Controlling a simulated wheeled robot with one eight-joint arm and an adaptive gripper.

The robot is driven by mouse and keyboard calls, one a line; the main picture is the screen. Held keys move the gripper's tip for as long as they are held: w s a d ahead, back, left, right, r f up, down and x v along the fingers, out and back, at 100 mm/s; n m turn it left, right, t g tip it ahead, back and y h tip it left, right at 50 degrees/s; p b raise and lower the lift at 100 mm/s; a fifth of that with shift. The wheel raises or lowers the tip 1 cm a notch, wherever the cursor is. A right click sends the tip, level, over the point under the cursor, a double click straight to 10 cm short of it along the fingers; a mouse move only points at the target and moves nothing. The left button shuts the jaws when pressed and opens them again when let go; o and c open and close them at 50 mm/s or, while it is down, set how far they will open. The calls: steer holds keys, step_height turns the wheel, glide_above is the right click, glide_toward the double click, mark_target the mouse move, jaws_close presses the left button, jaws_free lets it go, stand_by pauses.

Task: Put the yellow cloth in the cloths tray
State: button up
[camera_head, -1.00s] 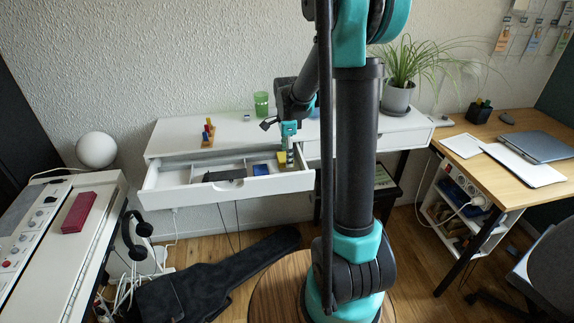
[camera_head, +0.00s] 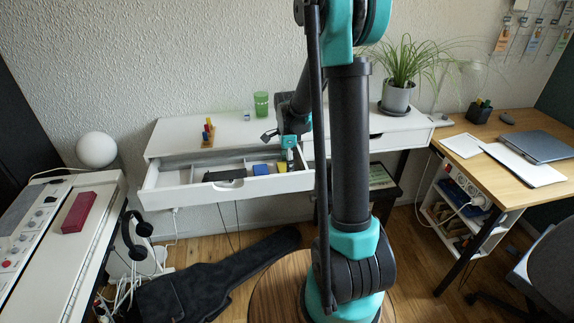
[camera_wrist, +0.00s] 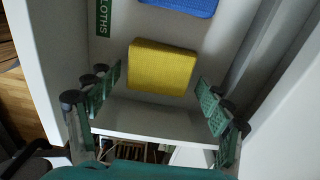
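The yellow cloth (camera_wrist: 162,66) lies flat on the pale floor of a compartment in the open drawer, beside a green CLOTHS label (camera_wrist: 103,20). A blue cloth (camera_wrist: 188,5) lies near it; in the head view it shows (camera_head: 260,170) just left of the yellow cloth (camera_head: 281,167). I take the labelled pale compartment (camera_wrist: 116,45) as the cloths tray. My gripper (camera_wrist: 160,88) is open, its two green pads wide apart, one on either side of the yellow cloth's near edge, with nothing between them touching. In the head view my gripper (camera_head: 290,158) is over the drawer's right end.
The white drawer (camera_head: 165,193) is open under the white desk top (camera_head: 230,127). A dark object (camera_head: 224,175) lies in its middle. A green cup (camera_head: 261,104) and coloured pieces (camera_head: 208,132) stand on top. A potted plant (camera_head: 396,97) is at the right.

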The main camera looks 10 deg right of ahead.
stand_by(0.3)
step_height(320, 180, up, 12)
steer(key=s+f+n, duration=0.1)
steer(key=s+n, duration=0.1)
steer(key=s, duration=0.1)
steer(key=s+d+f+n+t, duration=0.1)
steer(key=s+n, duration=0.2)
steer(key=s, duration=0.1)
steer(key=s+n, duration=0.2)
steer(key=s, duration=0.1)
steer(key=shift+s+d+f+n+t, duration=0.15)
steer(key=shift+d+f+n+t, duration=0.25)
steer(key=s+f+n+t, duration=0.1)
steer(key=s+f+n, duration=0.2)
steer(key=s+n, duration=0.2)
steer(key=s+d+f+n+t, duration=0.1)
steer(key=s+f+n, duration=0.2)
steer(key=s+n, duration=0.2)
steer(key=shift+s+d, duration=0.15)
steer(key=shift+s, duration=0.9)
